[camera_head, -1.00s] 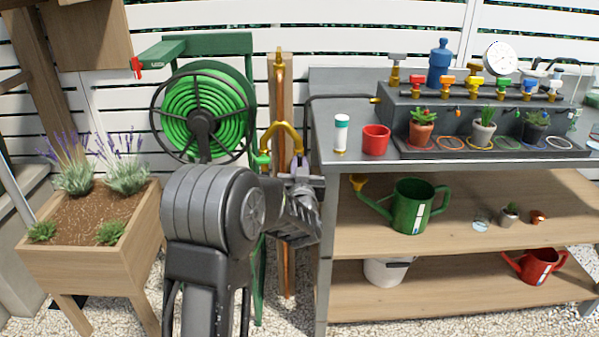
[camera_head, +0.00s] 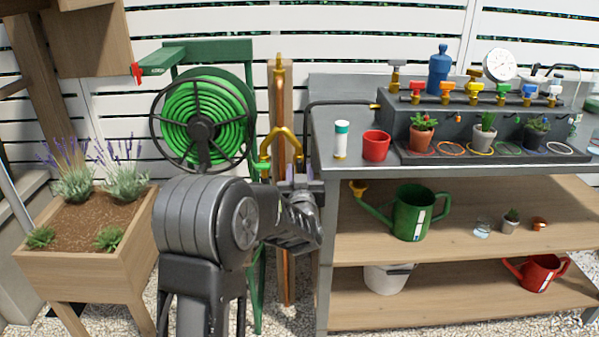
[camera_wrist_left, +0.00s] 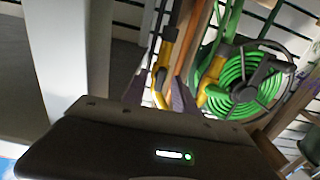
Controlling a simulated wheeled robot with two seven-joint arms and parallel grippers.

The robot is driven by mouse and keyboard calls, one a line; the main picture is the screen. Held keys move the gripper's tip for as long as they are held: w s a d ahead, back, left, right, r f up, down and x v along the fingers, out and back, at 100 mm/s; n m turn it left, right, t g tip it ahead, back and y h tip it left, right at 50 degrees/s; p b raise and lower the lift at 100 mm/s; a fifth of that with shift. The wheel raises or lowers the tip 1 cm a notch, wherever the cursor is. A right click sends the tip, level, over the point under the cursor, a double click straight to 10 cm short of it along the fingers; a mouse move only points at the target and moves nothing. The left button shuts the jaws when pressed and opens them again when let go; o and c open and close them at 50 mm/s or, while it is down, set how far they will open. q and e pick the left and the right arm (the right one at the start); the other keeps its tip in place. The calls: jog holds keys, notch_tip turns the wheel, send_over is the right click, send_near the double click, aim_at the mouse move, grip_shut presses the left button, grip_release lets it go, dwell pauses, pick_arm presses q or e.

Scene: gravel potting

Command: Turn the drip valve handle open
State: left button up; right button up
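A brass Y-shaped splitter (camera_head: 282,137) hangs on the wooden post below a brass tap (camera_head: 279,65). A green fitting (camera_head: 264,166) sits on its left leg; its right leg runs down to my left gripper (camera_head: 300,175). No label shows which handle is the drip valve's. In the left wrist view, my left gripper (camera_wrist_left: 158,92) has its two dark purple fingers apart, with a yellow part (camera_wrist_left: 160,76) seen between and beyond them. I cannot tell whether they touch it. Another yellow leg (camera_wrist_left: 212,85) is right of the fingers. My right gripper is not in view.
A green hose reel (camera_head: 203,117) stands left of the post. A grey workbench (camera_head: 345,173) stands close on the right, with coloured valves (camera_head: 473,87), pots and cans. A planter (camera_head: 85,262) with lavender is at the left.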

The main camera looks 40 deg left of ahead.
pick_arm(q)
jog(key=shift+s, duration=0.1)
jog(key=p+v, duration=0.1)
jog(key=v, duration=0.6)
jog(key=shift+s+d, duration=0.2)
jog(key=shift+d, duration=0.05)
dwell(0.4)
